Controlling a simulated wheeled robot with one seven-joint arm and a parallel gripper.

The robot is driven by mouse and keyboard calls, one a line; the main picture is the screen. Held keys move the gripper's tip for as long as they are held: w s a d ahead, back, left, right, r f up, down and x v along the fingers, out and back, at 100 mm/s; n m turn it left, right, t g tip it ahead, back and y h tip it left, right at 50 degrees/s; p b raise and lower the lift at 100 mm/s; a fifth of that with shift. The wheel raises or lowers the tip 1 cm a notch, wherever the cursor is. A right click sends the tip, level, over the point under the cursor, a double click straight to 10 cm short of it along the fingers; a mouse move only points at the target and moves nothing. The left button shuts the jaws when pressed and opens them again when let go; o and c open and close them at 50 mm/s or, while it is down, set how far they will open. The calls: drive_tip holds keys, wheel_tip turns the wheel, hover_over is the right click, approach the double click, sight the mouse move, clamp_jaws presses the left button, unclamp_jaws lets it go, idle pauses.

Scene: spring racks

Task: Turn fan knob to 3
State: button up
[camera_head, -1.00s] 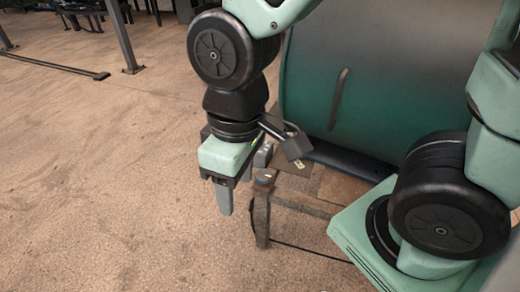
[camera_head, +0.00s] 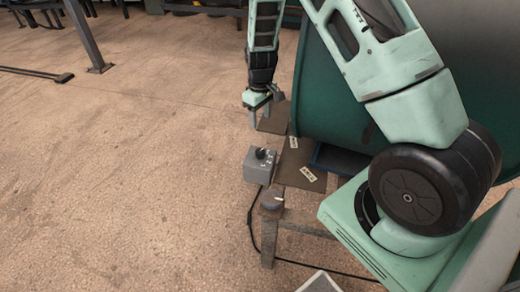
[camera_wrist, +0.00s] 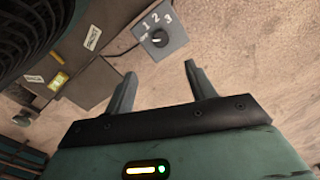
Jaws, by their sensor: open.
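The fan knob is a black dial (camera_head: 262,154) on a small grey box (camera_head: 255,171) at the edge of a stand. It also shows in the wrist view (camera_wrist: 159,38), with white marks 1, 2 and 3 on the box face (camera_wrist: 172,48) beside it. Which mark the knob points to is too small to tell for sure. My gripper (camera_head: 260,114) is open and empty, beyond the box in the head view, pointing down. In the wrist view its fingertips (camera_wrist: 160,72) are apart, with the box past them; nothing is between them.
A dark green drum (camera_head: 330,90) stands right of my gripper. Brown plates with labels (camera_head: 300,176) lie behind and right of the box. A cable hangs below the box.

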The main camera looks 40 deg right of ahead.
sight(260, 151)
wheel_tip(260, 151, down, 15)
drive_tip(key=shift+f+p, duration=0.1)
drive_tip(key=shift+p, duration=0.65)
drive_tip(key=c, duration=1)
